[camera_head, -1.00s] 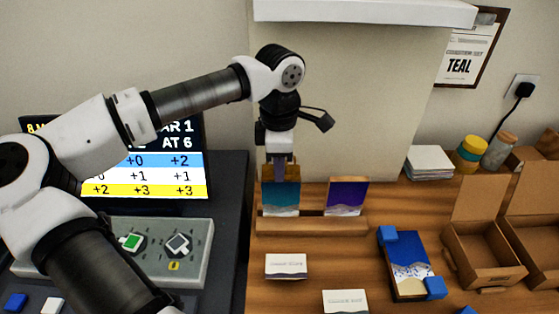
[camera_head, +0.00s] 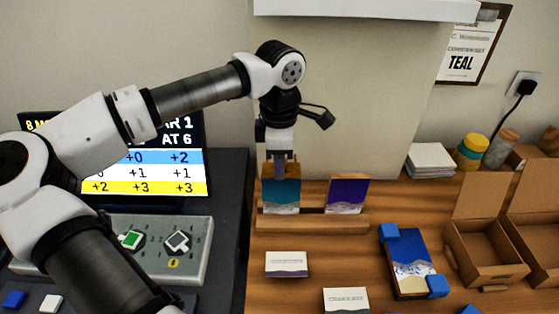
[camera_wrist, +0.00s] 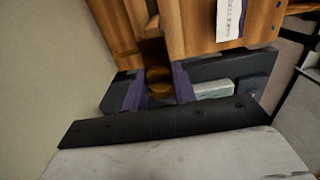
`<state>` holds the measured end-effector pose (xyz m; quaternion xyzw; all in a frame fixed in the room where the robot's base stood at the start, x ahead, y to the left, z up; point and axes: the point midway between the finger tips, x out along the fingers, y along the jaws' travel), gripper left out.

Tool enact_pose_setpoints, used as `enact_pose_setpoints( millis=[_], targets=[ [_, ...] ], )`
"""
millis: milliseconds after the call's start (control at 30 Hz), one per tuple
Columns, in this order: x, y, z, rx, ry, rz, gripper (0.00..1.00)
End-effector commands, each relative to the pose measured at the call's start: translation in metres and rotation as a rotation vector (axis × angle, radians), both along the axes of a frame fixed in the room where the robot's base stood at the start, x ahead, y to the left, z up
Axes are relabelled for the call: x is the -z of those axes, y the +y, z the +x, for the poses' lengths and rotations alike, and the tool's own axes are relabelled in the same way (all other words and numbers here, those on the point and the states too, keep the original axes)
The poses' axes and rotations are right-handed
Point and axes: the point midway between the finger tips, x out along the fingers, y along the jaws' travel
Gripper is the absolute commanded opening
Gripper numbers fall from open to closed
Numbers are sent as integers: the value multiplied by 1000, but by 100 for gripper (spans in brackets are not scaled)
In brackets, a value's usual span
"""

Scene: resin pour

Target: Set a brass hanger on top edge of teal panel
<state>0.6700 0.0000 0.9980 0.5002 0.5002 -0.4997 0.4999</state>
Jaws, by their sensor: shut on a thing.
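The teal panel (camera_head: 281,197) stands upright in the left part of a wooden rack (camera_head: 312,226) on the table. My gripper (camera_head: 281,174) points down at the panel's top edge, with its fingertips close to that edge. In the wrist view my gripper (camera_wrist: 159,84) has its two purplish fingers shut on the brass hanger (camera_wrist: 158,78), a small dark golden piece. In the head view the hanger is too small and too covered by the fingers to make out. I cannot tell whether it touches the panel.
A purple panel (camera_head: 346,195) stands just right of the teal one. A blue panel with blue corner blocks (camera_head: 410,262), open cardboard boxes (camera_head: 487,250) and jars (camera_head: 471,152) are to the right. A clipboard (camera_head: 470,47) reads TEAL. A grey control box (camera_head: 150,250) is at left.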

Motion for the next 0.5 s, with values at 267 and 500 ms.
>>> enact_pose_setpoints(
  millis=[267, 500],
  targets=[
    [3, 0, 0, 0, 0, 0, 0],
    [10, 0, 0, 0, 0, 0, 0]
  ],
)
